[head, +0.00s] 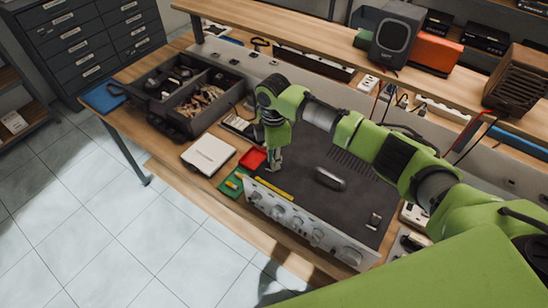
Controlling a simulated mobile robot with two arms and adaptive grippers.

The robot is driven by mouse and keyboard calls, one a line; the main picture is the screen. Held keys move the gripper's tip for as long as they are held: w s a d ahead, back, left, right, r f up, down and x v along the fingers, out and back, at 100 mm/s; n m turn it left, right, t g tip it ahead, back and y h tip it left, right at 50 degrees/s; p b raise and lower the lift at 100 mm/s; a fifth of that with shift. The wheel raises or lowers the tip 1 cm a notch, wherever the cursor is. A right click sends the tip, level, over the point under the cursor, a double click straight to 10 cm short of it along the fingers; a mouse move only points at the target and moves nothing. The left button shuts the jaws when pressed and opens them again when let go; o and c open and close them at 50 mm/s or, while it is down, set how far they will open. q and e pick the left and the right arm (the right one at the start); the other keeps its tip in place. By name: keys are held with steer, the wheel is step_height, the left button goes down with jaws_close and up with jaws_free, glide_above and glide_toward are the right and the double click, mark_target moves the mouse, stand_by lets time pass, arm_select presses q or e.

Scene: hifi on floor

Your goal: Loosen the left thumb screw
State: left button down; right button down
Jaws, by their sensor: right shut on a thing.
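The hi-fi unit (318,205) lies on the workbench with its dark top cover up and its silver front panel with several knobs facing the near edge. My right gripper (273,166) points down at the left end of the cover, near the front-left corner. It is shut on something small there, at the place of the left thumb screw. The screw itself is hidden by the fingers, so its turn or height cannot be told. My left gripper is not in view.
A red tray (252,158), a green mat (230,187) and a pale closed box (208,154) lie left of the unit. A dark divided organiser (190,95) stands further left. A raised shelf (300,32) with a speaker (397,33) runs behind.

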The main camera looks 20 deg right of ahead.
steer(key=n, duration=1)
steer(key=shift+n+b, duration=0.5)
steer(key=shift+n, duration=1.4)
steer(key=c, duration=2)
jaws_free()
steer(key=shift+o, duration=0.2)
